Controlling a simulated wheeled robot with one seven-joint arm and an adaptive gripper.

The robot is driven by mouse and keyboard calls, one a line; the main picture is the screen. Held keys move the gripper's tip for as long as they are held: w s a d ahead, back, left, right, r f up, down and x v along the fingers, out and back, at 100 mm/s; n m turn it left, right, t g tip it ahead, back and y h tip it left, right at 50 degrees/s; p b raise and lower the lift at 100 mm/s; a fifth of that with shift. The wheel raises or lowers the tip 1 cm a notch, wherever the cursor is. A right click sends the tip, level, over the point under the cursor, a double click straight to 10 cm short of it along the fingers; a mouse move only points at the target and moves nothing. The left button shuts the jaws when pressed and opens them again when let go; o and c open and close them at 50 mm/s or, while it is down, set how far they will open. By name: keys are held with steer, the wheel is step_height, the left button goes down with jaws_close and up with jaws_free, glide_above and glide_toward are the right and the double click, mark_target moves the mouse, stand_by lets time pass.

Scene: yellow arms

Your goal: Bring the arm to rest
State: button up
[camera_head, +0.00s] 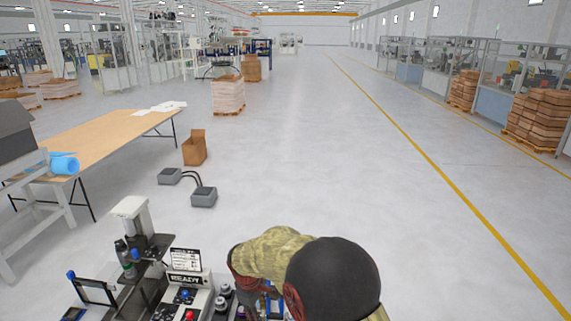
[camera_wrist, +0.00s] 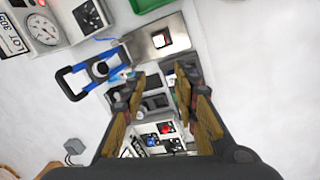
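My arm (camera_head: 285,255), yellowish with a black rounded cover and dark red parts, reaches over the equipment at the bottom centre of the head view. It hides part of that equipment, and my gripper cannot be made out clearly there. In the wrist view my gripper (camera_wrist: 160,85) points down with its two brown and black fingers apart. The gap between the fingers shows grey and dark parts of the equipment below, and nothing appears held. How far the fingertips are above the equipment is hard to tell.
In the wrist view, a metal plate (camera_wrist: 155,42), a blue-handled frame (camera_wrist: 82,78) and a gauge box (camera_wrist: 42,28) lie beyond the fingers. The head view shows a bench device (camera_head: 133,215) left of my arm, a long table (camera_head: 110,138), a cardboard box (camera_head: 195,147) and wide free floor (camera_head: 350,180).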

steer(key=s+d+r+m+b, duration=0.2)
steer(key=s+d+m+b, duration=0.7)
steer(key=s+d+b, duration=0.65)
steer(key=s+d+f+m+t+b, duration=0.2)
steer(key=s+d+f+b, duration=0.2)
steer(key=s+d+b, duration=0.2)
steer(key=s+d+f+m+t+y+b, duration=0.1)
steer(key=s+d+f+b, duration=0.3)
steer(key=s+b, duration=0.5)
steer(key=d+m+b, duration=0.1)
steer(key=d+b, duration=0.1)
steer(key=shift+s+d+f+t+b, duration=0.15)
steer(key=shift+s+f+t+b, duration=0.15)
steer(key=shift+s+t, duration=0.1)
